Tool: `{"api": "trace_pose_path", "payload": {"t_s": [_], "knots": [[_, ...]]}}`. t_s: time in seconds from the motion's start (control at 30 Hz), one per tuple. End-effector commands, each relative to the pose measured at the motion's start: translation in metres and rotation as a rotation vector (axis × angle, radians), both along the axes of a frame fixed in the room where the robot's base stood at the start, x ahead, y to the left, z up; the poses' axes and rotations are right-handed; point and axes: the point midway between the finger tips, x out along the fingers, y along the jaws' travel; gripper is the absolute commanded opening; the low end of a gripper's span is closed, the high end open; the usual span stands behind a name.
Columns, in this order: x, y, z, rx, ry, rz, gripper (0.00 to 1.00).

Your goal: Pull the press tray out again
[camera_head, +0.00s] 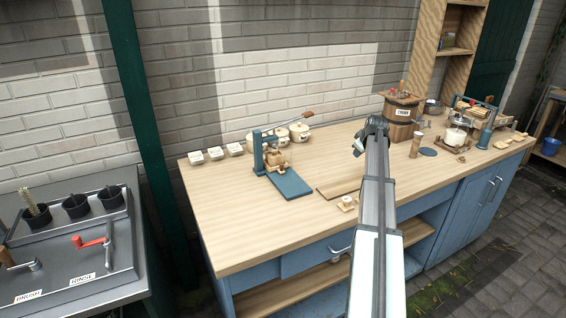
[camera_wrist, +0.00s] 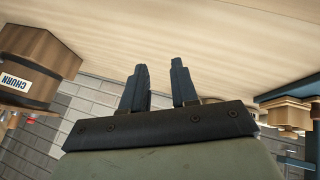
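The blue press (camera_head: 262,150) stands on the wooden bench with its wooden-handled lever (camera_head: 295,118) slanting up to the right. A flat blue tray (camera_head: 291,185) lies at the base of the press and sticks out toward the bench's front. A pale wooden block (camera_head: 277,160) sits under the press head. My gripper (camera_head: 359,142) is above the bench, to the right of the press and apart from it. In the wrist view my gripper (camera_wrist: 160,82) has its two fingers apart with nothing between them. Part of what looks like the press stand (camera_wrist: 290,118) shows at the right edge there.
A churn barrel (camera_head: 402,112) stands behind my gripper to the right, also in the wrist view (camera_wrist: 35,65). A thin brown board (camera_head: 340,188) lies right of the tray. Cream pots (camera_head: 299,132) and small labelled blocks (camera_head: 215,153) stand along the back. The bench's left front is clear.

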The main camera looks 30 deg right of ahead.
Motion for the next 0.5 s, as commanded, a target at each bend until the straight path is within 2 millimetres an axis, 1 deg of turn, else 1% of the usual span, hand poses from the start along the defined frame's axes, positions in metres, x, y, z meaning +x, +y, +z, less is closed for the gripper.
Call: {"api": "trace_pose_path", "payload": {"t_s": [0.03,0.07,0.1,0.17,0.2,0.27,0.3,0.4,0.5], "knots": [[0.023,0.031,0.012,0.037,0.034,0.075,0.29],[0.032,0.049,0.017,0.061,0.056,0.118,0.29],[0.042,0.073,0.025,0.090,0.086,0.177,0.29],[0.056,0.110,0.036,0.132,0.129,0.265,0.29],[0.062,0.132,0.045,0.157,0.155,0.321,0.29],[0.070,0.163,0.056,0.192,0.193,0.401,0.29],[0.074,0.182,0.063,0.210,0.214,0.449,0.29],[0.079,0.218,0.077,0.248,0.259,0.546,0.29],[0.080,0.241,0.087,0.271,0.286,0.608,0.29]]}}
